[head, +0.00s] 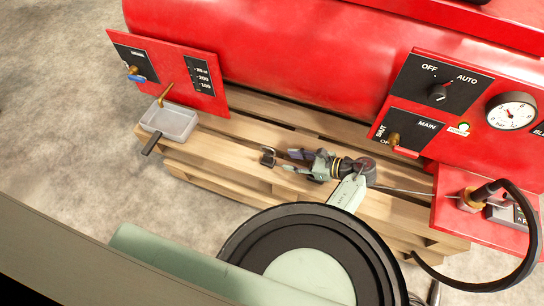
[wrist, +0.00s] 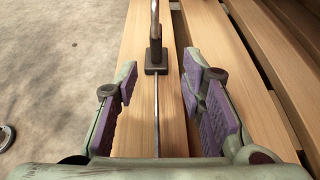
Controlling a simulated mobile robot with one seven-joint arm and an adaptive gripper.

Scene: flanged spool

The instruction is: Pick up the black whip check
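The black whip check (head: 268,157) lies along the wooden pallet. In the wrist view its dark end block and upright loop (wrist: 156,55) stand just beyond my fingertips. Its thin grey cable runs back from the block between my fingers. In the head view the cable passes behind my gripper and shows again on the right, reaching toward a brass fitting (head: 470,200). My gripper (head: 293,162) is low over the pallet with its fingers pointing left at the dark end. In the wrist view the purple-padded fingers (wrist: 162,90) are apart, with a gap on both sides of the cable.
The slatted pallet (head: 225,150) has gaps between boards. A red tank (head: 290,60) with panels rises behind it. A grey tray (head: 170,122) sits at the pallet's left end. A black hose (head: 530,225) curves down at right. Concrete floor is open at left.

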